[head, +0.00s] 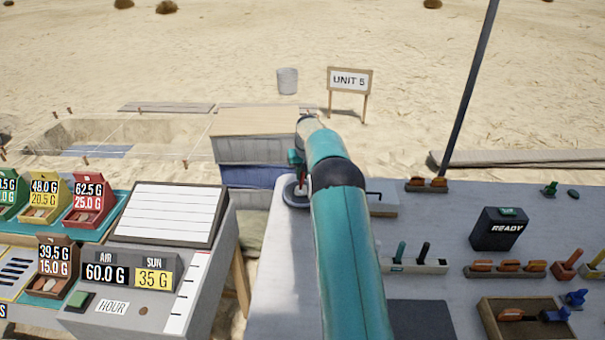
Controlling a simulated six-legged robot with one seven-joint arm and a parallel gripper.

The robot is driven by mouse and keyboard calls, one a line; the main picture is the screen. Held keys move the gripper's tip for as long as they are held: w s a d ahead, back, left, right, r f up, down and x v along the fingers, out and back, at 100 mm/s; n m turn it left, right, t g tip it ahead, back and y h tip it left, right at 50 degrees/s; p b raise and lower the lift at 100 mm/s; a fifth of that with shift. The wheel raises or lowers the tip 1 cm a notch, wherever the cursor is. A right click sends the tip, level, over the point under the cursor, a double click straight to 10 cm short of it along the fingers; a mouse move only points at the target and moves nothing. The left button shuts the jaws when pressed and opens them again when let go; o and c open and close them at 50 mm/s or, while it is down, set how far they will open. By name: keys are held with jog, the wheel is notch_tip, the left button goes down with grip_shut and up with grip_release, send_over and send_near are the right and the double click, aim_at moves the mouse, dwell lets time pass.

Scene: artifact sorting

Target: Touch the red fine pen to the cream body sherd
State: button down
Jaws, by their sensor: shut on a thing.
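My teal arm reaches away over the grey table, and my gripper (299,178) is at its far end, above a round dark-rimmed dish (288,197) near the table's left edge. The gripper is small and partly hidden by my wrist. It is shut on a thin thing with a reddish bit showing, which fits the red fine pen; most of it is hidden. I cannot make out the cream body sherd or tell whether anything touches it. A pale pen rack (431,267) to the right of my arm holds a green pen (400,252) and a dark pen (423,253).
A dark READY box (499,230), orange pieces (508,266) and a wooden tray (490,305) stand on the right. A dark mat (425,320) lies at the front. A grey console (140,265) with displays is on the left, across a gap. A dark pole (470,85) rises behind.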

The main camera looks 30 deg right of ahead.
jog(key=shift+f, duration=0.6)
dwell(1.3)
jog(key=shift+r, duration=4.05)
